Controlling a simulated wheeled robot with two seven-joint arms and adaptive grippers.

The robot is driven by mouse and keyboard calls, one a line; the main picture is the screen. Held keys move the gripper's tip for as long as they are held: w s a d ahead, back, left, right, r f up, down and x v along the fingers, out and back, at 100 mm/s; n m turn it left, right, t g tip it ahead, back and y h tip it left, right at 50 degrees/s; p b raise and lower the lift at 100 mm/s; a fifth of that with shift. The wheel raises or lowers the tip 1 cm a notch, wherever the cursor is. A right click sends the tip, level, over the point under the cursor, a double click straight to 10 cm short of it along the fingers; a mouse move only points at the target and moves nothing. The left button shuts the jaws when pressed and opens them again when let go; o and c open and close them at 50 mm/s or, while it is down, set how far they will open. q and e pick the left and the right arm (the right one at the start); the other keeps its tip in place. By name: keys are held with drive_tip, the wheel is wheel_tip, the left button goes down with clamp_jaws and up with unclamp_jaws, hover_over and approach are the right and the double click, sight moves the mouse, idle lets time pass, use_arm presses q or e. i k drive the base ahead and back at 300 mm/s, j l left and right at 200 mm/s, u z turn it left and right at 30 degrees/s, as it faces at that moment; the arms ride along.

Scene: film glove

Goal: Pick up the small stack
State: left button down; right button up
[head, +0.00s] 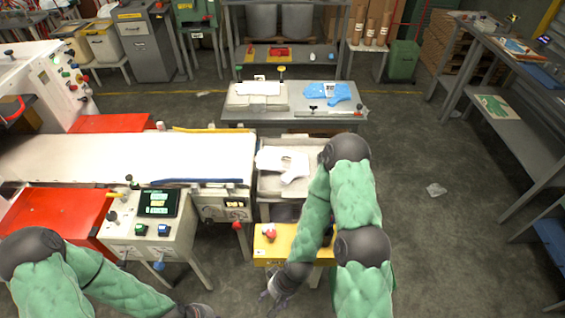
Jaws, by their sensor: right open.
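A small pile of white, film-like sheets (291,170) lies in a pale tray (312,157) at the end of the white conveyor; I cannot tell if this is the small stack. Part of the tray is hidden behind my right arm. My right gripper (268,300) is open and seems empty, low in the picture beside the yellow box and well nearer to me than the tray. My left arm comes in at the bottom left; only its dark wrist shows at the bottom edge, and its fingers are out of view.
A yellow box with a red knob (270,234) stands between me and the tray. A control panel (150,215) stands left. A grey table (245,115) behind holds white sheets and blue gloves (325,92).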

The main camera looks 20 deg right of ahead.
sight(292, 164)
drive_tip(key=z, duration=1.15)
drive_tip(key=i+u, duration=0.55)
drive_tip(key=u, duration=0.3)
drive_tip(key=i+l+u, duration=0.25)
drive_tip(key=u, duration=0.15)
